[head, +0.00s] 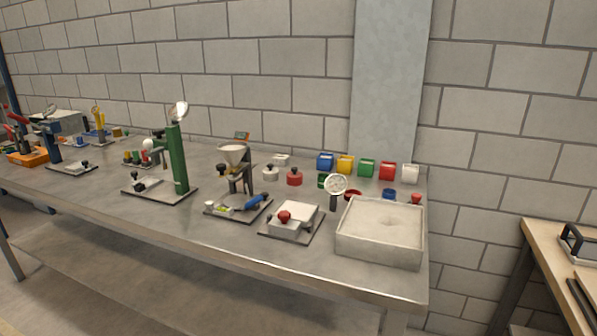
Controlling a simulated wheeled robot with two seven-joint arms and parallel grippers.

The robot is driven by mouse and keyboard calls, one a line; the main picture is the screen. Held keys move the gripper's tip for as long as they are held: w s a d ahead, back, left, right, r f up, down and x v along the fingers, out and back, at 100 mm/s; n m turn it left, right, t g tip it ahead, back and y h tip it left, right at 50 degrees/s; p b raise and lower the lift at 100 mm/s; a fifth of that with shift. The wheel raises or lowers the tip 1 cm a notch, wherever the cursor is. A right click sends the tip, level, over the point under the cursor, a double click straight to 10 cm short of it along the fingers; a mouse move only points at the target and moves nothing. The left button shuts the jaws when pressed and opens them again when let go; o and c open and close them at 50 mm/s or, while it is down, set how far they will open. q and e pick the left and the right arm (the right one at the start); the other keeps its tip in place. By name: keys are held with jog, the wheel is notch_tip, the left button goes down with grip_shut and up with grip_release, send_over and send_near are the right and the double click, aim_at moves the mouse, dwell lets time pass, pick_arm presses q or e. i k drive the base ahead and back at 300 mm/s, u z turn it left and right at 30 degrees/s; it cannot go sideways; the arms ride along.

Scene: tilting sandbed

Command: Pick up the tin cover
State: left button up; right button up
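No item is plainly recognisable as the tin cover. A low round red piece with a dark knob (294,180) stands on the grey workbench (110,196), right of its middle. A similar white round piece with a dark knob (270,175) stands just left of it. Nearer the front edge, a pale square block (300,214) with a red knob (284,216) lies on a dark base plate. I cannot tell which of these, if any, is the tin cover. Neither of my grippers is in view.
A pale sand-filled tray (378,255) stands at the bench's right end. A round-headed sieve-like tool (335,184) stands beside it. Several coloured bins (366,168) line the back. A funnel stand (233,155) and green column (178,158) stand left. Another table (550,245) is at right.

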aim_at(271, 174)
jog(key=i, duration=0.35)
jog(key=u, duration=0.85)
